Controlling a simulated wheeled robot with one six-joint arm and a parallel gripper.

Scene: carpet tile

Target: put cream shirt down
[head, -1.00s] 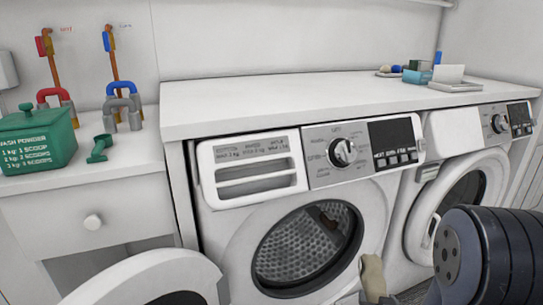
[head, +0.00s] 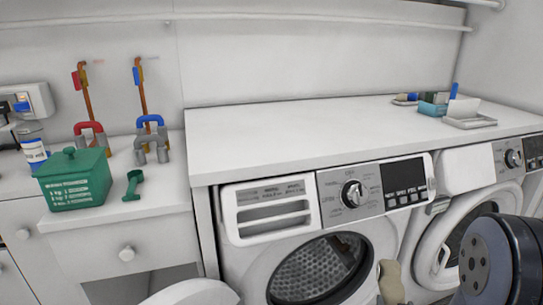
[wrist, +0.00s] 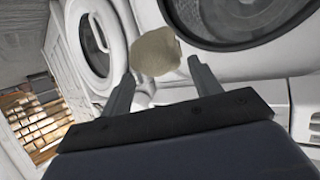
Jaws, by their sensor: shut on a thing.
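The cream shirt (wrist: 155,52) is a small bunched cloth between the fingertips of my gripper (wrist: 160,68) in the wrist view. My gripper is shut on it and holds it up in front of the washing machines. In the head view the cream shirt (head: 391,282) shows at the bottom edge, in front of the nearer machine, beside my dark arm link. The fingers are out of the head view.
The nearer washing machine (head: 232,265) has its round door swung open at lower left. A second machine (head: 470,160) stands to the right. The white worktop (head: 300,130) above is mostly clear, with a tray (head: 468,122) at far right. A green powder box (head: 75,190) and scoop (head: 132,185) are on the left counter.

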